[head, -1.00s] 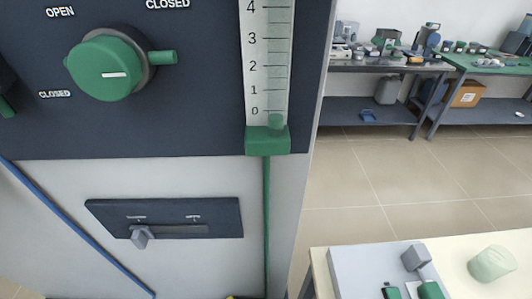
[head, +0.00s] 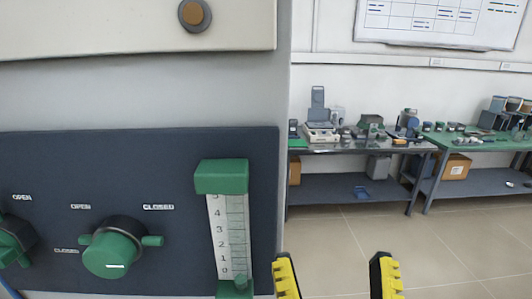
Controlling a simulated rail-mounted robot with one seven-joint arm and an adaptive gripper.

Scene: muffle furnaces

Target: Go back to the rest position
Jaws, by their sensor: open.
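My gripper (head: 337,277) shows at the bottom of the head view, right of centre. Its two black fingers with yellow ridged pads stand wide apart, and nothing is between them. The left finger overlaps the right edge of the furnace front in the picture. The rest of my arm is out of view.
The dark furnace panel (head: 150,180) at left carries a green knob (head: 112,250), another green knob (head: 14,240) and a flow gauge (head: 230,235). Benches with lab equipment (head: 365,148) and (head: 480,145) stand along the back wall. The tiled floor (head: 400,240) between is clear.

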